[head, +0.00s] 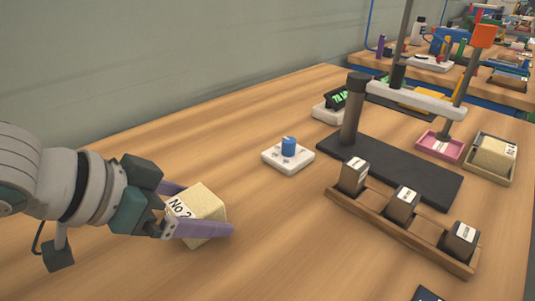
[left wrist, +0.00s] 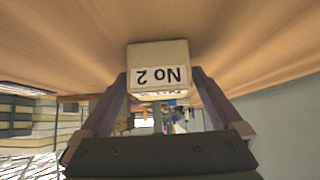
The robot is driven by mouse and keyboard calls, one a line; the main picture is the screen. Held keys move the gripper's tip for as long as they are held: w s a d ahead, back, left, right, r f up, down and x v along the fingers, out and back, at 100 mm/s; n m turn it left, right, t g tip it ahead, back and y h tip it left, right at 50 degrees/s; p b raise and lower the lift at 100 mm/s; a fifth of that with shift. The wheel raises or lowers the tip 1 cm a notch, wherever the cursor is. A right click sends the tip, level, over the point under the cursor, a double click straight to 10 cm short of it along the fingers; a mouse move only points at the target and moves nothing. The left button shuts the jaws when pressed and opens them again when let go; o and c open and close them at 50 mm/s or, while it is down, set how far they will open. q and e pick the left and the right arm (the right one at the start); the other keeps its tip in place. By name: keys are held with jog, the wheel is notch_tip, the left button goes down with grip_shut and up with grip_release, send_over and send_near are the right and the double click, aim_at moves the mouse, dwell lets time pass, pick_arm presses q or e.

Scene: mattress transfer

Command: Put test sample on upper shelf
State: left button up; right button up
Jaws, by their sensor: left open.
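A pale foam-like block (head: 203,203) labelled "No 2" sits on the wooden table at the left in the head view. It also shows in the left wrist view (left wrist: 157,55), with its label facing the camera. My left gripper (head: 212,211) is open around it, with one purple finger on each side of the block. Whether the fingers touch it I cannot tell. A similar pale block (head: 494,152) lies in a wooden tray (head: 485,176) at the right. I cannot make out an upper shelf for certain. My right gripper is not in view.
A white device with a blue knob (head: 288,155) stands mid-table. Behind it is a green-lit display (head: 337,98). A test stand (head: 352,110) on a dark base, a rack (head: 402,226) of labelled dark blocks and a pink tray (head: 440,146) fill the right.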

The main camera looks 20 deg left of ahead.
pick_arm(q)
jog(key=shift+r, duration=0.1)
jog(key=c, duration=1.4)
